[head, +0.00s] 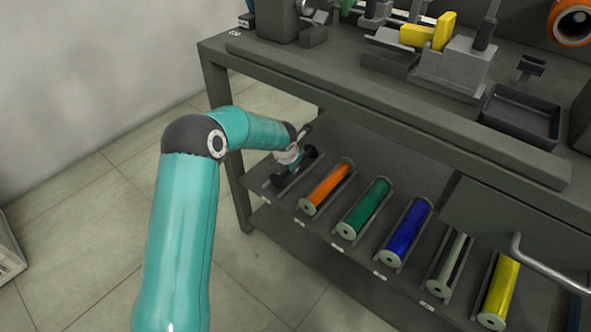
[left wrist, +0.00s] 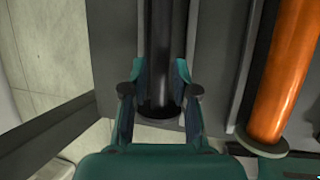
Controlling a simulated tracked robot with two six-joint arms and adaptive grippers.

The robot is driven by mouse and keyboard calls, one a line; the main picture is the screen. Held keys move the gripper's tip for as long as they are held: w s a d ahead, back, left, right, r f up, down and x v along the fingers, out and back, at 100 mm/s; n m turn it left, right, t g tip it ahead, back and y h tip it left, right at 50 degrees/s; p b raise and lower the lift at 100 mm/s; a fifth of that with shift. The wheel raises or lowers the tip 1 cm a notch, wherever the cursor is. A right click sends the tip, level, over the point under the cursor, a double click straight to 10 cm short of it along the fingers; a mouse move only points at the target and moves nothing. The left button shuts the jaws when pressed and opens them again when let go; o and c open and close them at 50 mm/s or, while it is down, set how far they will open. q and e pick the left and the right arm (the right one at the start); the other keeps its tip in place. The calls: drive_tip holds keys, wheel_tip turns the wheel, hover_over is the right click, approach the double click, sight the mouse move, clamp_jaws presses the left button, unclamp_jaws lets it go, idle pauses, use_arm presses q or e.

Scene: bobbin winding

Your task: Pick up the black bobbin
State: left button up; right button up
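The black bobbin (left wrist: 165,50) lies in the leftmost cradle of the lower shelf. In the head view its dark ends (head: 309,153) show on either side of my left gripper (head: 290,160). The gripper hides its middle. In the left wrist view the two teal fingers of my left gripper (left wrist: 160,85) stand on either side of the bobbin near its round end flange. The fingertips look very close to its sides, but I cannot tell whether they press on it. My right gripper is not in view.
To the right on the shelf lie orange (head: 327,187), green (head: 365,207), blue (head: 409,230), grey-white (head: 447,264) and yellow (head: 500,292) bobbins in cradles. The worktop (head: 400,120) overhangs the shelf's back, and a table leg (head: 228,150) stands at the left. A metal handle (head: 540,265) is at right.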

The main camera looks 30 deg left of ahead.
use_arm(q)
drive_tip(key=b+x, duration=0.1)
drive_tip(key=x, duration=0.2)
drive_tip(key=shift+f, duration=0.15)
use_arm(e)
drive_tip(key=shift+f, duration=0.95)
use_arm(q)
drive_tip(key=shift+c, duration=0.3)
clamp_jaws()
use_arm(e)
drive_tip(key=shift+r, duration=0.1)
use_arm(q)
wheel_tip(320, 180, up, 4)
drive_tip(key=p, duration=0.4)
drive_tip(key=shift+f, duration=0.15)
drive_tip(key=shift+s+p, duration=0.25)
drive_tip(key=shift+p, duration=0.05)
drive_tip(key=s+a+b, duration=0.1)
drive_tip(key=s+b, duration=0.1)
drive_tip(key=s, duration=1.5)
drive_tip(key=shift+s+b, duration=0.2)
drive_tip(key=shift+b, duration=0.1)
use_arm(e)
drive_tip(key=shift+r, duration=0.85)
